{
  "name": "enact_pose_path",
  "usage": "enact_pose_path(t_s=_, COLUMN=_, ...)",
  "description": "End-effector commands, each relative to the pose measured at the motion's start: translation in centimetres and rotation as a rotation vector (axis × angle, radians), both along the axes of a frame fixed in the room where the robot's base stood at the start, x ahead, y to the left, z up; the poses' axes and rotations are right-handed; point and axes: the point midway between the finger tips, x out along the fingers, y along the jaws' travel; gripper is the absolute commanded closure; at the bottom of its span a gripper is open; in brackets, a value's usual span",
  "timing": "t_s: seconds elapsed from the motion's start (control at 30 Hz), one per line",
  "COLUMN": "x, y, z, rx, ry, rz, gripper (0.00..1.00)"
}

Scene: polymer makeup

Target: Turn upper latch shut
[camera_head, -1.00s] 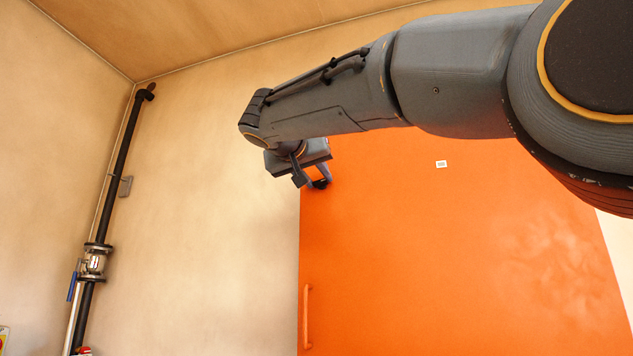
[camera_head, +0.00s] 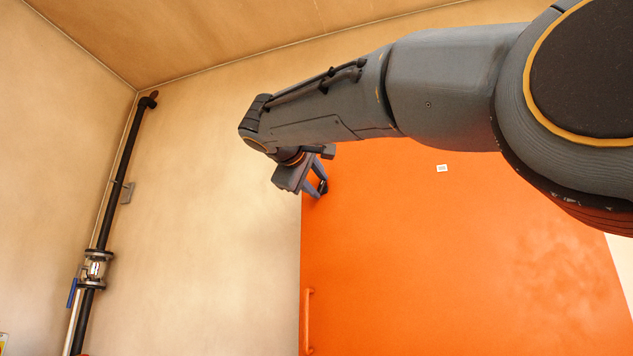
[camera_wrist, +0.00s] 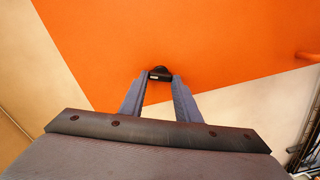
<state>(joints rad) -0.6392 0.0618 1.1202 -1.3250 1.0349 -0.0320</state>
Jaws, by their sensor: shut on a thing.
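The upper latch is a small black piece (camera_wrist: 160,73) near the corner of the orange door (camera_wrist: 220,50). In the wrist view it sits between the tips of my gripper (camera_wrist: 159,82), which is shut on it. In the head view my gripper (camera_head: 319,189) is at the door's upper left edge, and the black latch (camera_head: 323,186) shows only in part between the fingers. The latch's exact angle is hard to tell there.
An orange handle (camera_head: 308,320) is on the door's left side, below my gripper. A small white label (camera_head: 442,168) is on the door. A black pipe (camera_head: 121,180) with a blue-levered valve (camera_head: 94,268) runs up the left corner. The beige wall between is clear.

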Motion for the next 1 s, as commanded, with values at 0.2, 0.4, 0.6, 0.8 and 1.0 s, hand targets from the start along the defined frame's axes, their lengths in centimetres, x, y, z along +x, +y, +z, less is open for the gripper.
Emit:
enact_pose_path(t_s=0.2, x=-0.03, y=0.04, z=0.03, rx=-0.172, ry=0.062, rz=0.001, gripper=0.93)
enact_pose_path(t_s=0.4, x=-0.01, y=0.05, z=-0.07, rx=-0.295, ry=0.106, rz=0.001, gripper=0.93)
enact_pose_path(t_s=0.6, x=-0.02, y=0.03, z=-0.10, rx=-0.373, ry=0.133, rz=0.001, gripper=0.93)
enact_pose_path(t_s=0.8, x=-0.01, y=0.03, z=-0.13, rx=-0.409, ry=0.146, rz=0.001, gripper=0.93)
enact_pose_path(t_s=1.0, x=0.00, y=0.03, z=-0.16, rx=-0.415, ry=0.149, rz=0.001, gripper=0.93)
